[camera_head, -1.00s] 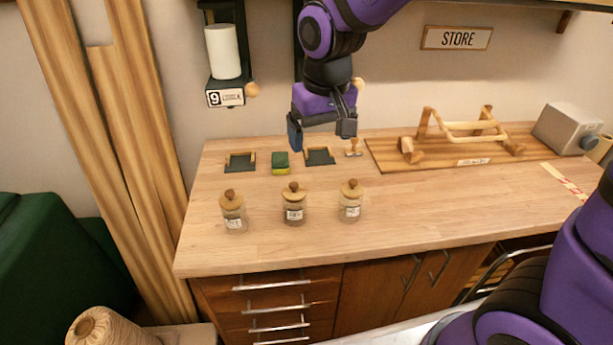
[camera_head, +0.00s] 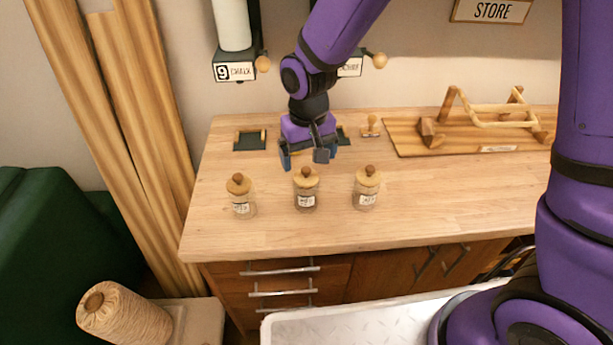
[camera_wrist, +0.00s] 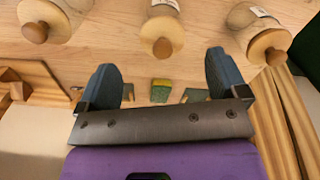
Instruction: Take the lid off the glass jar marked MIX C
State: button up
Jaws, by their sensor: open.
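Three small glass jars with round wooden lids and knobs stand in a row on the table: left jar (camera_head: 245,209), middle jar (camera_head: 306,202), right jar (camera_head: 365,200). All are lidded. Their white labels are too small to tell which is MIX C. My gripper (camera_head: 304,162) is open and empty, just behind and above the middle jar. In the wrist view my gripper's blue fingers (camera_wrist: 163,72) are spread, with the middle jar's lid (camera_wrist: 161,37) beyond them near the centre. The other two lids lie to either side, left (camera_wrist: 42,20) and right (camera_wrist: 268,45).
A wooden stamp (camera_head: 371,126) and a wooden rack board (camera_head: 455,134) are at the back right. The table front (camera_head: 290,238) is clear.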

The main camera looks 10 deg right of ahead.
aim_at(306, 169)
jog(key=shift+w+a+f, duration=0.1)
jog(key=shift+w+f, duration=0.05)
jog(key=shift+f, duration=1.15)
jog(key=shift+w+a+f, duration=0.1)
jog(key=shift+f, duration=1.15)
jog(key=c, duration=1)
